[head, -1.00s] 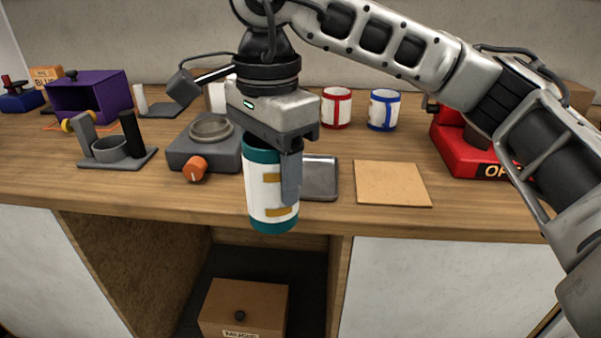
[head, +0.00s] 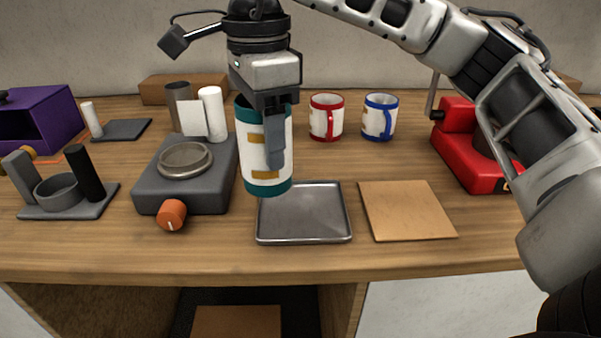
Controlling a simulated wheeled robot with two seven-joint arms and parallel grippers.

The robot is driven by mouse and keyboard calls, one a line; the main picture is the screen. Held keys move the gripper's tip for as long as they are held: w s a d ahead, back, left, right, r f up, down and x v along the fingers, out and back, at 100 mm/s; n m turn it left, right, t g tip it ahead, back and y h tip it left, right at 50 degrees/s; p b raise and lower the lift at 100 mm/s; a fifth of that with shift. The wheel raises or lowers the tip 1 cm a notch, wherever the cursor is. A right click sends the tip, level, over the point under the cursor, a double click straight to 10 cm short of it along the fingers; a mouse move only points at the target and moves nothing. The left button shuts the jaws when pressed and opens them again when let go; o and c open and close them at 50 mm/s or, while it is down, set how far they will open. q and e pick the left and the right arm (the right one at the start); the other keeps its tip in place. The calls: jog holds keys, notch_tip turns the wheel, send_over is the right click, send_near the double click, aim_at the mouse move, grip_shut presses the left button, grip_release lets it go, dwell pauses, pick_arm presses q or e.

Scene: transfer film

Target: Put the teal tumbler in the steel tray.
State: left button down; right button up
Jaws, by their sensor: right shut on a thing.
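The teal tumbler (head: 251,160) is a white cylinder with teal bands at top and bottom and tan marks on its side. My right gripper (head: 275,140) is shut on its upper part and holds it upright. The tumbler's base overlaps the back left edge of the steel tray (head: 318,220) in the picture; it looks raised, but its exact height is hard to tell. The steel tray is a shallow, empty square on the counter. My left gripper is not in view.
A grey burner with an orange knob (head: 172,214) stands left of the tray, and a tan board (head: 408,211) lies right of it. Red-banded (head: 326,118) and blue-banded (head: 380,118) mugs stand behind. A red machine (head: 463,150) is at right.

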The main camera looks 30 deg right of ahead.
jog(key=d+f, duration=0.2)
jog(key=f, duration=0.1)
jog(key=w+d+f, duration=0.1)
jog(key=d+f, duration=0.1)
jog(key=f, duration=0.1)
jog(key=w+d+f, duration=0.1)
jog(key=d+f, duration=0.2)
jog(key=shift+f, duration=0.55)
jog(key=shift+f, duration=0.2)
jog(key=o, duration=1.2)
jog(key=shift+r, duration=0.1)
